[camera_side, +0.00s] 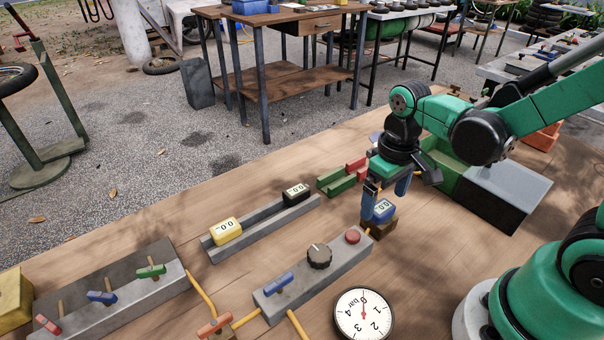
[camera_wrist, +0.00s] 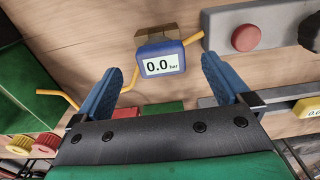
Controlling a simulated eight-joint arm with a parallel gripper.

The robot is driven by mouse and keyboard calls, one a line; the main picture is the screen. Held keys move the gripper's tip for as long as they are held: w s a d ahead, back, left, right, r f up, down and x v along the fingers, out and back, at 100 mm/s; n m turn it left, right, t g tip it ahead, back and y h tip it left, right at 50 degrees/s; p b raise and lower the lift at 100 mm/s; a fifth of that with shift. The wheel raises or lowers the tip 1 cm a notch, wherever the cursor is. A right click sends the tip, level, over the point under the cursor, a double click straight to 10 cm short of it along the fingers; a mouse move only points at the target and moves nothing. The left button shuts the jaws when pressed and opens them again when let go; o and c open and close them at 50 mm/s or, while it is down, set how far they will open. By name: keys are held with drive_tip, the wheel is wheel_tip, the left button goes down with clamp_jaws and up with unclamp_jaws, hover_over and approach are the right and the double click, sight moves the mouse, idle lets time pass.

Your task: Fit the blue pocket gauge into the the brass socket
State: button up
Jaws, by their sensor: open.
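The blue pocket gauge (camera_side: 383,211), with a white display, sits at the brown brass-coloured socket block (camera_side: 379,229) in the side view. In the wrist view the gauge (camera_wrist: 160,65) reads 0.0 bar, and the brown block (camera_wrist: 156,33) shows just behind it. The gauge covers the join, so I cannot tell how deep it sits. My gripper (camera_side: 385,200) points down over the gauge, with one blue finger on each side. In the wrist view my gripper (camera_wrist: 163,68) is open, with gaps between the gauge and both fingertips.
A grey rail (camera_side: 262,228) holds a yellow gauge (camera_side: 226,231) and a black gauge (camera_side: 296,192). A grey panel (camera_side: 313,274) with a knob and red button (camera_side: 353,235) lies close by. A round dial (camera_side: 363,314) is in front. A green bin (camera_side: 446,165) stands to the right.

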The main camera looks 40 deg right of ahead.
sight(383, 207)
drive_tip(key=shift+r, duration=1.65)
drive_tip(key=r+t, duration=0.1)
drive_tip(key=t, duration=0.1)
drive_tip(key=a+r+t, duration=0.1)
drive_tip(key=r+t, duration=0.1)
drive_tip(key=w+r+t, duration=0.1)
drive_tip(key=r+t, duration=0.1)
drive_tip(key=t, duration=0.1)
drive_tip(key=shift+w+a+r, duration=0.1)
drive_tip(key=shift+a+r, duration=0.1)
drive_tip(key=shift+a, duration=0.05)
